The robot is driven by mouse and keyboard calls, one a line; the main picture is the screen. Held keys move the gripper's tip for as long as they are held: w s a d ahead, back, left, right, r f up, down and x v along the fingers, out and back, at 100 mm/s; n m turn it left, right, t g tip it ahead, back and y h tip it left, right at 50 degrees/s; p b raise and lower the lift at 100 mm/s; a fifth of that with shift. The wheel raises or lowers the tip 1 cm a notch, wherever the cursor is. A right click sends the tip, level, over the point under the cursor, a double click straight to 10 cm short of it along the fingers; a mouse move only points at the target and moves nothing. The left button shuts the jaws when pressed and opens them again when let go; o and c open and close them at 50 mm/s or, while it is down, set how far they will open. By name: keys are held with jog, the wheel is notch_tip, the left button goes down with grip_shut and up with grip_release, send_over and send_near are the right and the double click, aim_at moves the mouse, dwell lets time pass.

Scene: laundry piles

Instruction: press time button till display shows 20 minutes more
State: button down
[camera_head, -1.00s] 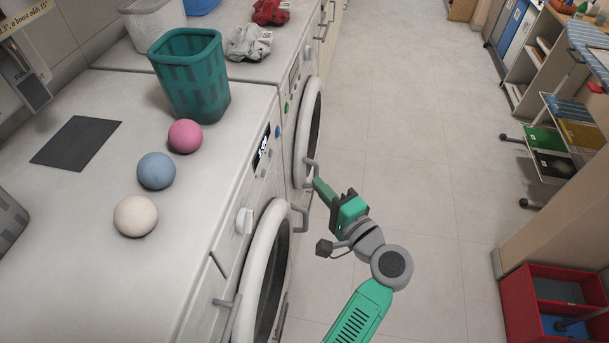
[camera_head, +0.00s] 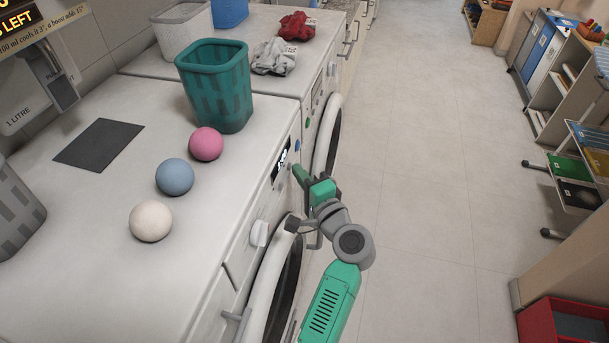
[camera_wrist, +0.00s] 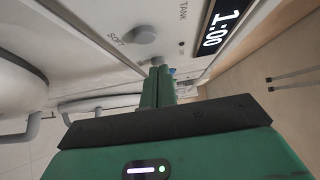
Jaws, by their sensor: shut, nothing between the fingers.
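The washing machine's front panel has a lit display (camera_head: 281,163), which reads 1:00 in the wrist view (camera_wrist: 222,25). A round grey button (camera_wrist: 142,34) stands beside the word SOFT, and the word TANK is printed near the display. My gripper (camera_head: 298,172) is shut and empty, its fingertips close to the panel just right of and below the display. In the wrist view the fingertips (camera_wrist: 160,70) point at the panel, with small grey and bluish parts partly hidden behind them. I cannot tell whether they touch, or which button is the time button.
A teal basket (camera_head: 216,90) and pink, blue and white balls (camera_head: 206,144) stand on the machine top. The floor (camera_head: 430,200) to the right is clear.

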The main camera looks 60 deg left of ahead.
jog(key=shift+s+a, duration=0.4)
jog(key=shift+s, duration=0.15)
jog(key=shift+f, duration=0.1)
jog(key=w+d, duration=0.4)
jog(key=d, duration=0.9)
jog(key=shift+w, duration=0.1)
dwell(0.6)
